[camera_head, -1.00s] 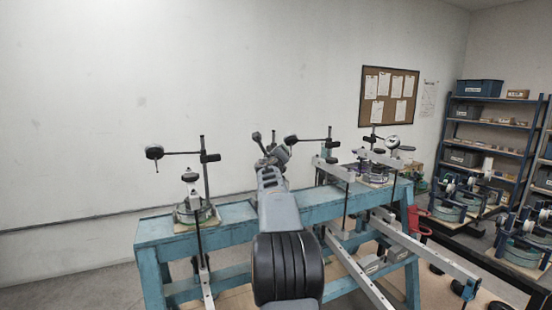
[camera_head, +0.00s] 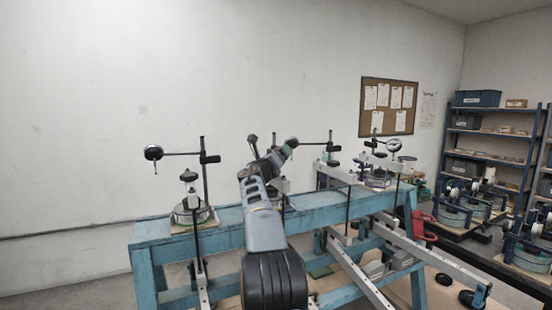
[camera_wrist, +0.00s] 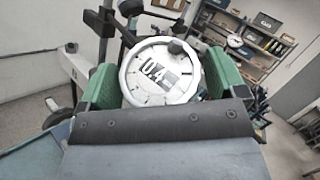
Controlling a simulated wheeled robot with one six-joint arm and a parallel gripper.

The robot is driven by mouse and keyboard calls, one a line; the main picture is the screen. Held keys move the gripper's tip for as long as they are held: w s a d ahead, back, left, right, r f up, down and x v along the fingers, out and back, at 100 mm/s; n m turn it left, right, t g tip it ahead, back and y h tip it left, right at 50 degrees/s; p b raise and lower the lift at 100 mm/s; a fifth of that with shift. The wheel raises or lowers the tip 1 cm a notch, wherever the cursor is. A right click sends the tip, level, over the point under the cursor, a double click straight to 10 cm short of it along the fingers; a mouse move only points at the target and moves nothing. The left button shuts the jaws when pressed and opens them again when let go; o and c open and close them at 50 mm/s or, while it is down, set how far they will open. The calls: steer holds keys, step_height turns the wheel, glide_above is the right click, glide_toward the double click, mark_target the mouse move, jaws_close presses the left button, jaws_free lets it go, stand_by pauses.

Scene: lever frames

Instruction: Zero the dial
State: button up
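The dial (camera_wrist: 158,73), a round white face with black marks in a pale rim, fills the middle of the wrist view. My gripper (camera_wrist: 162,78) has one green-padded finger on each side of it, and I see no clear gap between pads and rim. A dark part covers a bit of the dial's upper right edge. In the head view my gripper (camera_head: 274,156) is at the middle stand, by the dark round back of this dial (camera_head: 292,143); its face is hidden there.
A blue bench (camera_head: 330,206) runs below. To the left stands another gauge (camera_head: 153,153) on an arm over a round base (camera_head: 190,214). To the right a white-faced gauge (camera_head: 394,145) stands above the bench. Long metal levers (camera_head: 420,250) stick out in front.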

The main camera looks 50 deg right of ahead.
steer(key=shift+o, duration=0.8)
steer(key=shift+s+a+f, duration=0.1)
steer(key=shift+a+f, duration=0.05)
steer(key=shift+a, duration=0.05)
steer(key=b+v, duration=0.5)
steer(key=v, duration=0.8)
steer(key=shift+a+b, duration=0.2)
steer(key=shift+b, duration=0.1)
steer(key=shift+s, duration=0.1)
